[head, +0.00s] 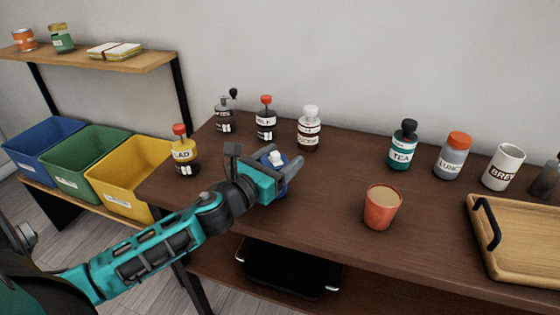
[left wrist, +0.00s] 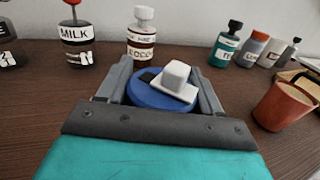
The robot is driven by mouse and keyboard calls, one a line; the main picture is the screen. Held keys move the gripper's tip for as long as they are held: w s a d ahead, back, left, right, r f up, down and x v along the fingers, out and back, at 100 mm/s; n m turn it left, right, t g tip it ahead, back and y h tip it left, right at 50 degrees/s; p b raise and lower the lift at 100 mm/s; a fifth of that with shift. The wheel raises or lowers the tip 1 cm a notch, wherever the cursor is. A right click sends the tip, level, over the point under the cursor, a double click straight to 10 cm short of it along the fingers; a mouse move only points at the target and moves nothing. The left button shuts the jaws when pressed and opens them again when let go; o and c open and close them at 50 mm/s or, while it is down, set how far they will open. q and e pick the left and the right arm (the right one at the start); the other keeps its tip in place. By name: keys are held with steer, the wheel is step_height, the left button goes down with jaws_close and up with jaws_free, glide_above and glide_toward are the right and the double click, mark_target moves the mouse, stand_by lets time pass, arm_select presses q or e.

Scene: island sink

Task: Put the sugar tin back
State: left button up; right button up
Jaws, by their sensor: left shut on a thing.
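My left gripper (head: 284,163) is shut around a blue tin with a white knob (head: 277,159), at the left part of the dark wooden table (head: 330,215). In the left wrist view its two fingers (left wrist: 163,74) flank the tin's round blue lid (left wrist: 150,98). No label on this tin shows, so I cannot read whether it is the sugar tin. The fingers and wrist hide most of its body, and I cannot tell whether its base touches the table. My right gripper is not in view.
A yellow jar (head: 183,157), milk jar (head: 265,122) and cocoa jar (head: 309,130) stand nearby. An orange cup (head: 382,208) is to the right. The table between cocoa and tea is clear.

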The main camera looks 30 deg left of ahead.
arm_select(q)
steer(key=shift+f, duration=0.15)
steer(key=o, duration=1)
steer(key=shift+o, duration=0.7)
steer(key=shift+s+r, duration=0.15)
steer(key=shift+r, duration=0.05)
steer(key=s, duration=0.7)
steer(key=s+b, duration=0.1)
steer(key=s, duration=0.2)
steer(key=shift+s+a+f, duration=0.1)
steer(key=shift+s+a, duration=0.15)
steer(key=shift+a, duration=0.15)
steer(key=shift+s, duration=0.6)
